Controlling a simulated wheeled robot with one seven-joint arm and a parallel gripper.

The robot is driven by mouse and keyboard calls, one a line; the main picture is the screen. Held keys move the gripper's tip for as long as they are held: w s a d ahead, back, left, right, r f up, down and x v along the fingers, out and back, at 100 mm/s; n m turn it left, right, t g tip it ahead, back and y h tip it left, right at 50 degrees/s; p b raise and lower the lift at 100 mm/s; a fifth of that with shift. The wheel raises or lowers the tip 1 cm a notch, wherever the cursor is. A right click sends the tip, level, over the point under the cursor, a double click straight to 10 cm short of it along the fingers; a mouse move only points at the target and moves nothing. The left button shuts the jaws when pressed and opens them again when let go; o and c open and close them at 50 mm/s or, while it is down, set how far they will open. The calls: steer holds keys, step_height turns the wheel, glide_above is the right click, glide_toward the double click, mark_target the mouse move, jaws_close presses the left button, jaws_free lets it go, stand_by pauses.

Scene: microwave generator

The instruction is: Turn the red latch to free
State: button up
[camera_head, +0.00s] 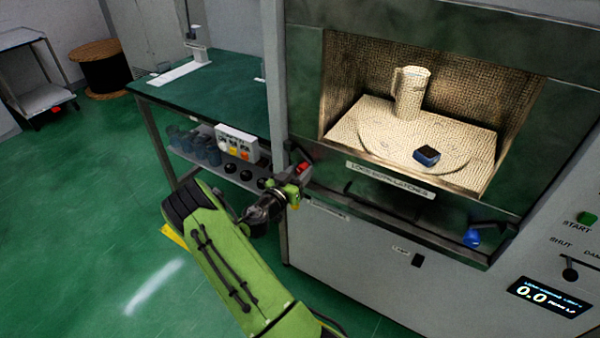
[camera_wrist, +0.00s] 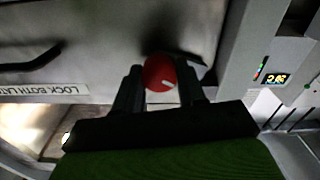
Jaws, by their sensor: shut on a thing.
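The red latch (camera_wrist: 160,73) shows as a round red knob with a short white mark in the wrist view. My gripper (camera_wrist: 161,85) has one dark finger on each side of it and is shut on it. In the head view the red latch (camera_head: 303,168) is a small red spot at the left end of the ledge under the microwave opening, beside my gripper (camera_head: 294,186). My green arm reaches up to it from below. The fingertips are small and partly hidden in the head view.
A blue latch (camera_head: 472,238) sits at the ledge's right end. The chamber holds a beige mug (camera_head: 411,92) and a small dark blue block (camera_head: 427,156). Open green floor lies further left.

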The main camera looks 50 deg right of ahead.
steer(key=shift+n, duration=0.3)
steer(key=n+b, duration=0.1)
steer(key=n, duration=0.2)
steer(key=shift+w+n, duration=0.1)
steer(key=shift+n, duration=0.2)
steer(key=n, duration=0.4)
steer(key=shift+n, duration=0.3)
steer(key=n+p, duration=0.1)
steer(key=n, duration=0.3)
steer(key=shift+n+p, duration=0.3)
steer(key=shift+p, duration=0.1)
steer(key=shift+f+n+p, duration=0.1)
steer(key=shift+n+p, duration=0.75)
steer(key=shift+n, duration=1.35)
steer(key=o, duration=1.1)
steer(key=shift+c, duration=0.2)
